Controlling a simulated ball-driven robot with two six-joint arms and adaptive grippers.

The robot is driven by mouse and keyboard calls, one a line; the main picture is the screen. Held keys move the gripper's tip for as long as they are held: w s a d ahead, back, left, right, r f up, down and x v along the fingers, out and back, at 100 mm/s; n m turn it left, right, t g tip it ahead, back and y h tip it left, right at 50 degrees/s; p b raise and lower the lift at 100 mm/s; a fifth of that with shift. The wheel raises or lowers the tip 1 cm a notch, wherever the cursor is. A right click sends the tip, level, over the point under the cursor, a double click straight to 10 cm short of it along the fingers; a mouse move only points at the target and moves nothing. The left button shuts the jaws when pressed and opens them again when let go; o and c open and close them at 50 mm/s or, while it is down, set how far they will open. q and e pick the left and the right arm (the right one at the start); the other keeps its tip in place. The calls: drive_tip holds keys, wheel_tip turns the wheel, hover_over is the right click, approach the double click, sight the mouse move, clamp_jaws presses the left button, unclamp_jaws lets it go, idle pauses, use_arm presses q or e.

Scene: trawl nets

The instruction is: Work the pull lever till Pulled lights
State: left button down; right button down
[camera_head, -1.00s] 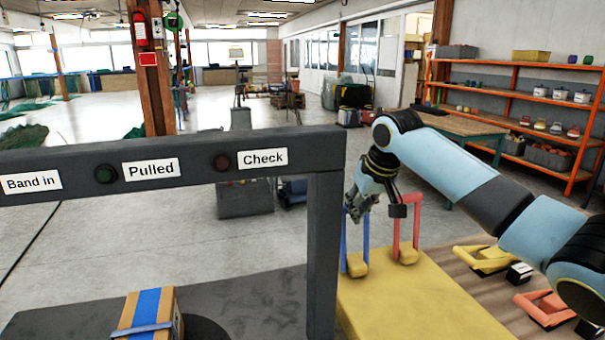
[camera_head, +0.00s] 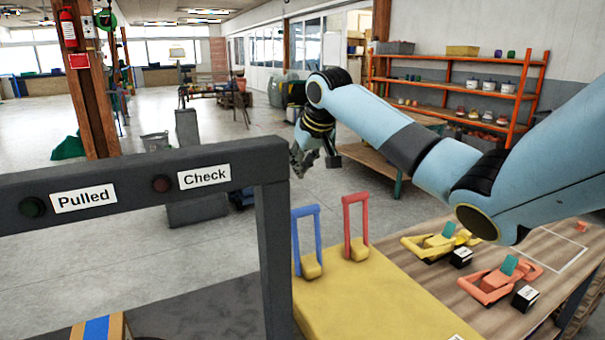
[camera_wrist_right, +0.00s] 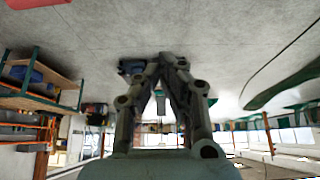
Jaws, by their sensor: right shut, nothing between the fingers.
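A blue lever handle (camera_head: 307,240) and a red lever handle (camera_head: 355,227) stand up from yellow blocks on a yellow panel (camera_head: 385,300). Both are loop-shaped and near upright; I cannot tell which is the pull lever. The Pulled lamp (camera_head: 32,207), dark green, looks unlit beside its label (camera_head: 85,199) on a dark frame. My right gripper (camera_head: 299,172) is above and beyond the blue handle, apart from both handles. The right wrist view shows its fingers (camera_wrist_right: 166,60) closed together with nothing between them. My left gripper is not in view.
A dark red Check lamp (camera_head: 161,184) sits on the frame's crossbar, whose post (camera_head: 274,260) stands left of the handles. A yellow clamp-like tool (camera_head: 440,243) and an orange one (camera_head: 502,280) lie on the wooden table at right. A strapped carton (camera_head: 100,328) shows at bottom left.

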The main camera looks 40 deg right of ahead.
wheel_tip(320, 180, down, 8)
drive_tip(key=p, duration=0.2)
drive_tip(key=shift+p, duration=0.4)
drive_tip(key=shift+w, duration=0.15)
